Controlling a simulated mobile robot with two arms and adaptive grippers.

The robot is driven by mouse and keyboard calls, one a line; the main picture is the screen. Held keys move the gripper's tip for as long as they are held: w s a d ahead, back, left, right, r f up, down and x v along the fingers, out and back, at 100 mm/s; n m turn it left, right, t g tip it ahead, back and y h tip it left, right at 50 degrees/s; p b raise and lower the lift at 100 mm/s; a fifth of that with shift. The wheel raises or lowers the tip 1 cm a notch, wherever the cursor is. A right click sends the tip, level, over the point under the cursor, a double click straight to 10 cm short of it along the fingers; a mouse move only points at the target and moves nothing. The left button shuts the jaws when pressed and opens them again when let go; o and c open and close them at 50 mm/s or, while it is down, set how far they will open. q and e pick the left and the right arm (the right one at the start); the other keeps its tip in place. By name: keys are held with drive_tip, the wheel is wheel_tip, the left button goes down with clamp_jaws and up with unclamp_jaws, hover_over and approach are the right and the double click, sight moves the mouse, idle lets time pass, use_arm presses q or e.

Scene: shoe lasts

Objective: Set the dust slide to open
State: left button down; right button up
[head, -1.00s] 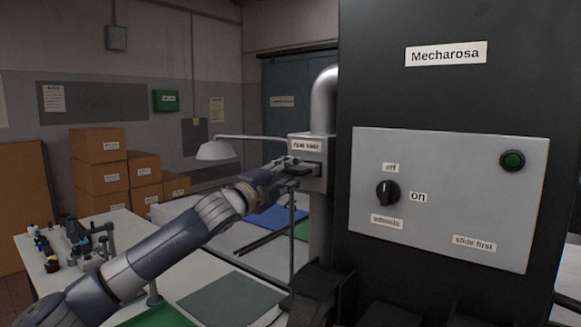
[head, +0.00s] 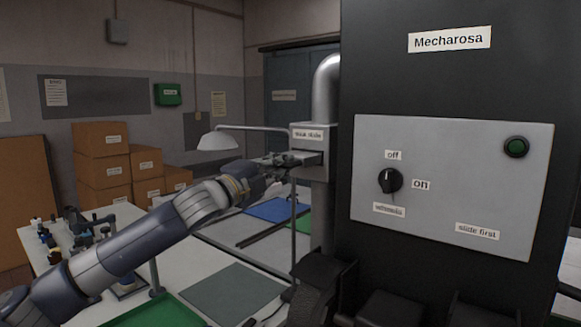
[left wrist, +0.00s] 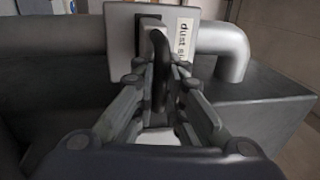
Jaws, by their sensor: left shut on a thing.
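The dust slide's grey housing (head: 328,140), with a white label, is set in the metal pipe left of the black Mecharosa machine. A dark slide plate (head: 308,157) sticks out of its left side. My left gripper (head: 284,161) is at the plate's outer end, shut on its handle. In the left wrist view, the gripper (left wrist: 160,80) has its fingers on both sides of the dark upright handle (left wrist: 159,50), in front of the housing (left wrist: 124,35). The fingers hide part of the handle. My right gripper is not in view.
A lamp (head: 217,141) and cardboard boxes (head: 103,158) stand behind my left arm. A bench with small tools is at left.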

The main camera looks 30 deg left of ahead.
use_arm(q)
drive_tip(key=shift+v, duration=1.05)
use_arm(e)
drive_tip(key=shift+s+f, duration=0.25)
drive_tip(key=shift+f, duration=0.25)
use_arm(q)
drive_tip(key=c, duration=1.9)
unclamp_jaws()
drive_tip(key=shift+c, duration=0.2)
drive_tip(key=shift+o, duration=1.4)
drive_tip(key=shift+s, duration=0.15)
drive_tip(key=shift+s+r, duration=0.15)
drive_tip(key=shift+r, duration=0.05)
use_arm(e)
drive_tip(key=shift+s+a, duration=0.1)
use_arm(q)
drive_tip(key=shift+f, duration=0.15)
